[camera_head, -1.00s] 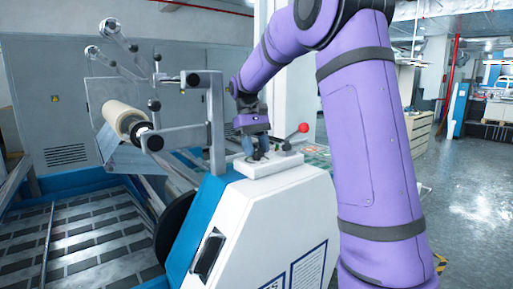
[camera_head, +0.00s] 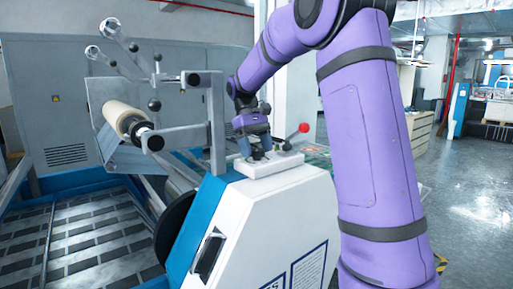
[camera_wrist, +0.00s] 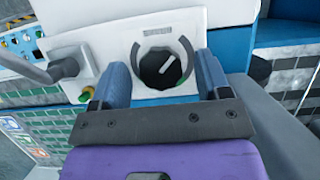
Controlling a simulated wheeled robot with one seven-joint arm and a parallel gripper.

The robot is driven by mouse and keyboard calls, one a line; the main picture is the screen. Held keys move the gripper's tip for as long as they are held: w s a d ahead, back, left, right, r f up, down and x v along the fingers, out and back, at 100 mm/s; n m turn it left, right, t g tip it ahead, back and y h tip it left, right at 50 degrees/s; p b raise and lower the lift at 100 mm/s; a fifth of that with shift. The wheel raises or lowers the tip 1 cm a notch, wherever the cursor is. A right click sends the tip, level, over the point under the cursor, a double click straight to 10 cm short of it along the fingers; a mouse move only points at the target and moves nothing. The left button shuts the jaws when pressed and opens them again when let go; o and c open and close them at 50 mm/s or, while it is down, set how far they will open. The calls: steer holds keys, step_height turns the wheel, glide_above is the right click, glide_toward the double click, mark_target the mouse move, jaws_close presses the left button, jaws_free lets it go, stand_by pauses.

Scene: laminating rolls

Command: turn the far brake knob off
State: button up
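The brake knob is a round black dial (camera_wrist: 160,69) with a white pointer mark, set in a white panel with a grey arc scale around it. In the wrist view the mark points up and to the right. My gripper (camera_wrist: 163,78) has its two blue fingers spread, one to each side of the knob, with a gap visible between them and the dial. In the head view my gripper (camera_head: 255,148) is low over the white control box (camera_head: 270,168) on top of the machine, and hides most of the knob.
A lever with a red ball (camera_head: 304,128) stands just right of my gripper; its grey handle (camera_wrist: 70,63) shows at left in the wrist view. A green button (camera_wrist: 86,95) sits near it. A metal frame (camera_head: 215,125) and a film roll (camera_head: 122,117) stand to the left.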

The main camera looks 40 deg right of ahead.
steer(key=v, duration=1)
steer(key=shift+w+r, duration=0.25)
steer(key=shift+r, duration=0.1)
stand_by(0.3)
